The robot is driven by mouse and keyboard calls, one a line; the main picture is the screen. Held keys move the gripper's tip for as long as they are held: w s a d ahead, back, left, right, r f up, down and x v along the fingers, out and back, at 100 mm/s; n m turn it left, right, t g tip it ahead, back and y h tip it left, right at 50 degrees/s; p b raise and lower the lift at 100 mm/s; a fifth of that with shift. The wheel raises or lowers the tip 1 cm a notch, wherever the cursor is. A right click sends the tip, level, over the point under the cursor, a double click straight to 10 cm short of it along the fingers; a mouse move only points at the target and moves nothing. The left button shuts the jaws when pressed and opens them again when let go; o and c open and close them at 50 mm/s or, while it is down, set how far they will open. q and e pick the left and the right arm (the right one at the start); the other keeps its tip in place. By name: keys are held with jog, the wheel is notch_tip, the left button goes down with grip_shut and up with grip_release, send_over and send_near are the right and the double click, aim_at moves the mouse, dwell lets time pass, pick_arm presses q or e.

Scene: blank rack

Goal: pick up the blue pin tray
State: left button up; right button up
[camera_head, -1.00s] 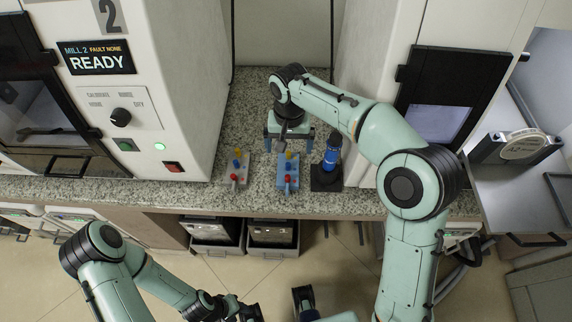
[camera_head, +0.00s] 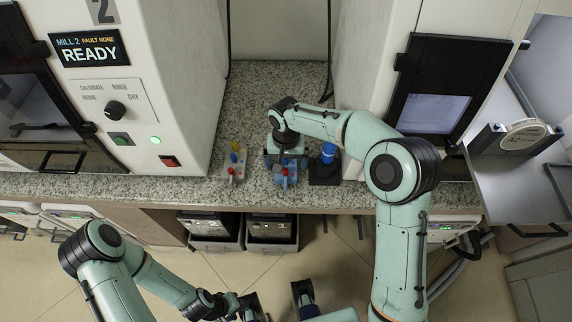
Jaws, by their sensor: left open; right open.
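A pale pin tray (camera_head: 233,172) with coloured pins stands just left of the blue one. A blue cylinder on a black base (camera_head: 325,172) stands close on the right. White machines (camera_head: 165,80) flank the counter (camera_head: 270,100), whose back middle is clear.

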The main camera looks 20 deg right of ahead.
jog(key=c, duration=1.2)
jog(key=shift+r, duration=0.1)
